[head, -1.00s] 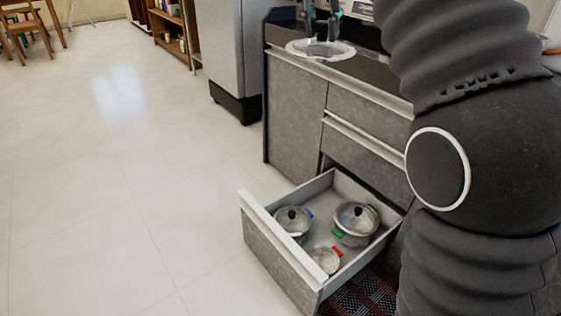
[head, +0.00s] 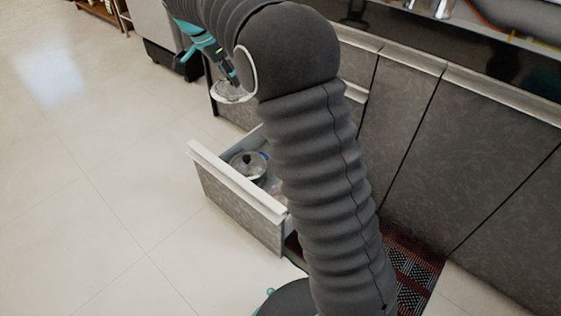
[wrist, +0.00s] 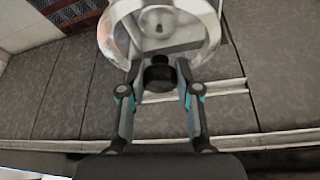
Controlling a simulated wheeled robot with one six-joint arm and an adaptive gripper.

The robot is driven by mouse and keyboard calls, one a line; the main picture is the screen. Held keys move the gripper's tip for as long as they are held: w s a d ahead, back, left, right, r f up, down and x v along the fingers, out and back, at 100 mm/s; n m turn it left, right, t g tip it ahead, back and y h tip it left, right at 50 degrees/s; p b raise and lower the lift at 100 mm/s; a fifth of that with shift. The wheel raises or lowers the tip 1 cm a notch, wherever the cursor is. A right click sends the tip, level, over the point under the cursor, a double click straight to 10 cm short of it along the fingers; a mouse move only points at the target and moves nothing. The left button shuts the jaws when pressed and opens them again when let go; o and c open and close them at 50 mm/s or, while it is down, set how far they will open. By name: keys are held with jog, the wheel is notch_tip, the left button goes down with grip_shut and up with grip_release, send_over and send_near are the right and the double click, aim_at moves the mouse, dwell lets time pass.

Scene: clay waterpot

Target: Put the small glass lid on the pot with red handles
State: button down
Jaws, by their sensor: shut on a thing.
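My gripper (head: 228,70) is shut on the black knob of a clear glass lid (head: 231,93). It holds the lid in the air, above and behind the open drawer in the head view. In the wrist view, my gripper's fingers (wrist: 159,70) close on the knob, and the lid (wrist: 112,38) spreads out beyond the fingertips. A blurred round shape with a knob shows through the glass. The pot with red handles cannot be made out now; my arm covers much of the drawer. A sliver of metal shows beside the arm, but I cannot tell which pot it is.
The open drawer (head: 237,188) holds a lidded pot (head: 246,172) with a black knob and a blue handle. Grey cabinets (head: 420,130) stand at the right. A patterned rug (head: 412,262) lies below them. The pale floor at left (head: 90,170) is clear.

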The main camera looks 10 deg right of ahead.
jog(key=s+d+f+m+g+b, duration=0.1)
jog(key=s+d+f+m+b, duration=0.1)
jog(key=f, duration=1.2)
jog(key=s+d+f+m+g+b, duration=0.1)
jog(key=d+f+m, duration=0.3)
jog(key=f, duration=1.1)
jog(key=s+d+f+m+g+b, duration=0.1)
jog(key=s+d+f+m+b, duration=0.2)
jog(key=f, duration=1.1)
jog(key=shift+s+d+f+m+g+b, duration=0.25)
jog(key=shift+s+d+m+g+b, duration=0.2)
jog(key=shift+d, duration=1.05)
jog(key=shift+f, duration=0.2)
jog(key=c, duration=0.7)
grip_release()
jog(key=v, duration=1.2)
